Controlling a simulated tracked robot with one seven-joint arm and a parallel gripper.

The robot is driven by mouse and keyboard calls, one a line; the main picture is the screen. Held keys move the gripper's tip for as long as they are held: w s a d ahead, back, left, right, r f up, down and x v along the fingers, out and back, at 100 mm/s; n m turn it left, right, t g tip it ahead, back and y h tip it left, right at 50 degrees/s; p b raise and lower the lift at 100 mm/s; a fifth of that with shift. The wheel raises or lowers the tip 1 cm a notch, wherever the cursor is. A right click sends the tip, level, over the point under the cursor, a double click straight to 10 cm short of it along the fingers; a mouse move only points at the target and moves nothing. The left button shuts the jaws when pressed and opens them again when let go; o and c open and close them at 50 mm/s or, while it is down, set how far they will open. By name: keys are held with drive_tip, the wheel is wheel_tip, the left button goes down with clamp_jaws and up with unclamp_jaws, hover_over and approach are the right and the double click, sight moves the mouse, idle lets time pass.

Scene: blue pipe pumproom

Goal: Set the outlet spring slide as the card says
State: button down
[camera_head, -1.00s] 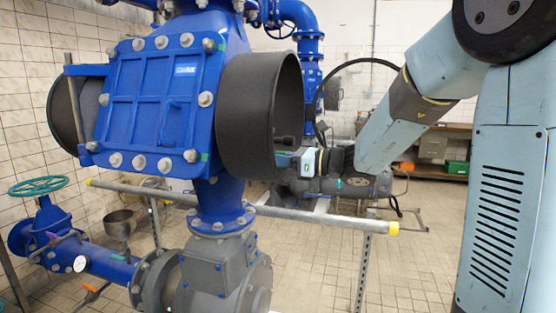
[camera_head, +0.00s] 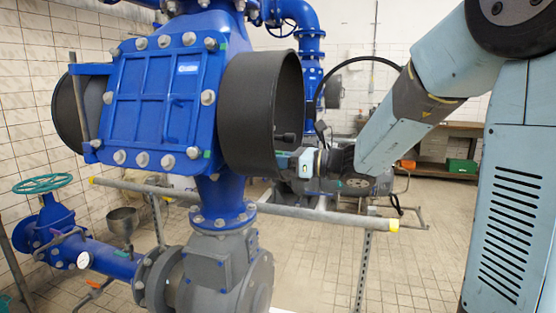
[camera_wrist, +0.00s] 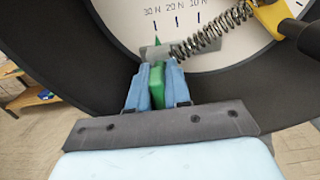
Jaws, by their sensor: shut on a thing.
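The outlet spring slide shows in the wrist view as a grey block (camera_wrist: 155,53) with a green pointer (camera_wrist: 156,41) on top. A coil spring (camera_wrist: 208,33) runs from the block up to the right. A white scale plate (camera_wrist: 120,20) behind it carries marks for 30 N, 20 N and 10 N from left to right. The pointer stands just below the 30 N mark. My gripper (camera_wrist: 157,70) is shut on the slide's green tab (camera_wrist: 156,88). In the head view my gripper (camera_head: 287,160) is at the open black drum (camera_head: 248,115), its fingertips partly hidden. No card is readable.
The dark drum rim (camera_wrist: 85,75) curves around my gripper. A yellow part (camera_wrist: 275,15) with a black bar sits right of the spring. A grey rail with a yellow end (camera_head: 393,224) crosses below my arm. Open tiled floor (camera_head: 440,270) lies at the right.

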drive_tip(key=c, duration=1.3)
unclamp_jaws()
drive_tip(key=shift+s+a, duration=0.2)
drive_tip(key=shift+a, duration=0.1)
drive_tip(key=shift+o, duration=0.7)
drive_tip(key=shift+d, duration=0.1)
drive_tip(key=shift+d, duration=0.1)
drive_tip(key=v, duration=1.3)
drive_tip(key=shift+d, duration=0.35)
